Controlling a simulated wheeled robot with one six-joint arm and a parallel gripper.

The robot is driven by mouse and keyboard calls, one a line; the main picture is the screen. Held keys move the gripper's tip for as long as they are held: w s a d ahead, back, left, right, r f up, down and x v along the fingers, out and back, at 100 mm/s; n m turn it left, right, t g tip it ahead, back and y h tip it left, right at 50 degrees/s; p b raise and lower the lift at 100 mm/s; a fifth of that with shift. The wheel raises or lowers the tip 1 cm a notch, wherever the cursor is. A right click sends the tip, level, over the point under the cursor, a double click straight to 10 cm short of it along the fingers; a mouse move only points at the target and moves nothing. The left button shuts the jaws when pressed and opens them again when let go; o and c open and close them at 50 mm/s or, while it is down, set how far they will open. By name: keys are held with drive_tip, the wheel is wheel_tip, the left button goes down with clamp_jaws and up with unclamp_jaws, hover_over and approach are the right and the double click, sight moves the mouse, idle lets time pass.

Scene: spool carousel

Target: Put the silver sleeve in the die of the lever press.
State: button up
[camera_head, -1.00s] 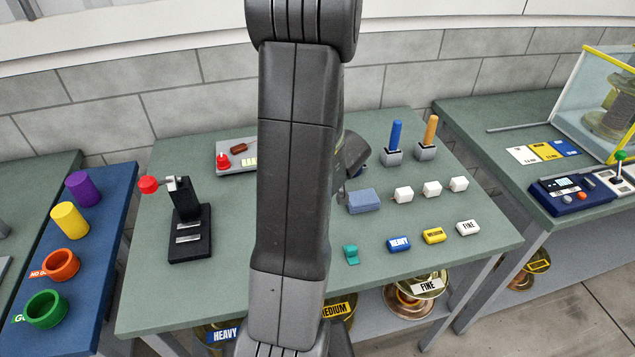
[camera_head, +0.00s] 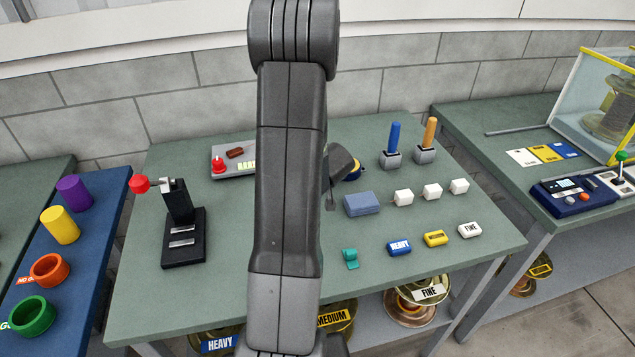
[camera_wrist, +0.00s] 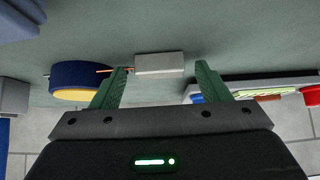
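The silver sleeve (camera_wrist: 160,64) shows in the wrist view as a pale grey bar on the green table, with a copper-coloured wire at its left end. My gripper (camera_wrist: 163,70) has its two green fingers apart, with the sleeve between the fingertips in the picture and a gap on each side. Whether the tips are level with it I cannot tell. In the head view my arm hides the sleeve and fingertips. The black lever press (camera_head: 179,205) with a red knob stands at the table's left. Silver die plates (camera_head: 183,243) lie on its base.
A blue and yellow round spool (camera_wrist: 80,82) lies left of the fingers in the wrist view. A grey tray (camera_head: 233,165) with a red button is near the back. A blue-grey block (camera_head: 362,203), white blocks and labelled blocks lie right of my arm.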

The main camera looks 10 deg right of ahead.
drive_tip(key=c, duration=1)
wheel_tip(320, 180, up, 10)
drive_tip(key=p, duration=0.6)
